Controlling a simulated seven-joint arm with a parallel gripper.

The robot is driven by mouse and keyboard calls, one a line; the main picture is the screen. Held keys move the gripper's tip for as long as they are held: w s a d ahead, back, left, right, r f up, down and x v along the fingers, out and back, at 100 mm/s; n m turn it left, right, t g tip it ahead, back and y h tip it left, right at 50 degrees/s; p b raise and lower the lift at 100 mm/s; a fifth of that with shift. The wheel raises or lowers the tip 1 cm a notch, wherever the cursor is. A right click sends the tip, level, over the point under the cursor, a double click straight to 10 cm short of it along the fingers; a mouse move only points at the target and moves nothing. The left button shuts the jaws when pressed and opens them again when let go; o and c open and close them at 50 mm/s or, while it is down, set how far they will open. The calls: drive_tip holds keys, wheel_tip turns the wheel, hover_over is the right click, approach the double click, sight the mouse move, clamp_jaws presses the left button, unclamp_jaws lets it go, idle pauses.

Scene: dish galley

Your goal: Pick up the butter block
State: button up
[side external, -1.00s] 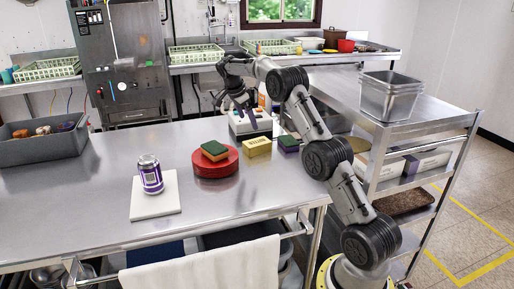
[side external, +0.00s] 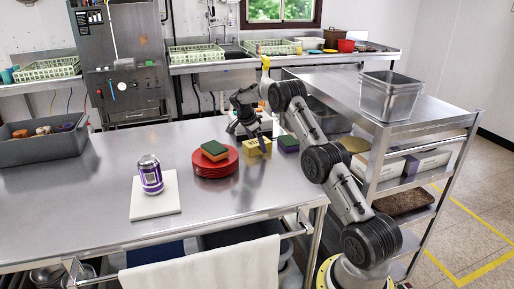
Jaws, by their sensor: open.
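The butter block (side external: 254,150), a yellow block with dark lettering, lies on the steel table, between a red round piece and a dark purple-and-green block. My gripper (side external: 247,134) is open and points down right at the butter block. Its fingers cover part of the block's top. From this view I cannot tell whether the fingers straddle the block or touch it.
A red round piece (side external: 215,167) with a green-and-yellow sponge (side external: 214,151) on it stands close on the left. A purple-and-green block (side external: 288,144) lies close on the right. The table's left middle is clear.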

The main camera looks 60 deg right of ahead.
drive_tip(key=shift+d+f, duration=0.25)
drive_tip(key=shift+f, duration=0.2)
drive_tip(key=shift+f, duration=0.1)
clamp_jaws()
idle(0.5)
